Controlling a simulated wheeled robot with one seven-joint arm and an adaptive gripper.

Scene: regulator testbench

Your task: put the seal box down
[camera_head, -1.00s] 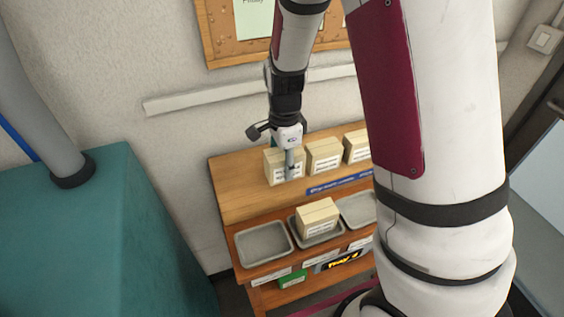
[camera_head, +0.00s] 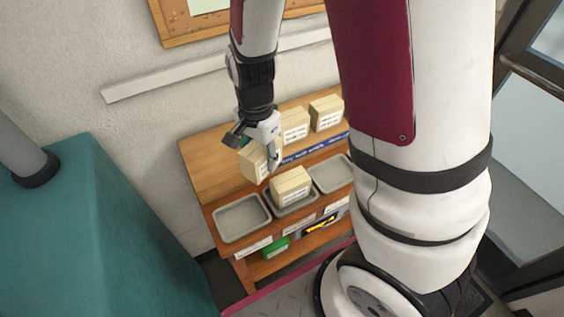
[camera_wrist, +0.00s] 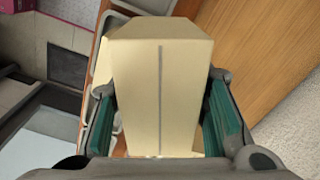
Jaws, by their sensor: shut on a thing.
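My gripper (camera_head: 259,150) is shut on a cream cardboard box with a white label (camera_head: 253,163), held near the front of the wooden shelf's upper level. In the wrist view the held box (camera_wrist: 160,90) fills the middle, between the green-padded fingers of my gripper (camera_wrist: 160,125). The label's writing is too small to read, so I cannot tell from it whether this is the seal box. Below it, the left grey tray (camera_head: 243,220) is empty. The middle tray (camera_head: 304,205) holds another cream box (camera_head: 290,185).
The wooden shelf (camera_head: 205,165) stands against the wall. Two more cream boxes, one in the middle (camera_head: 295,124) and one at the right (camera_head: 326,113), stand on its upper level. The right tray (camera_head: 331,175) is empty. A teal cabinet (camera_head: 90,230) stands at the left.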

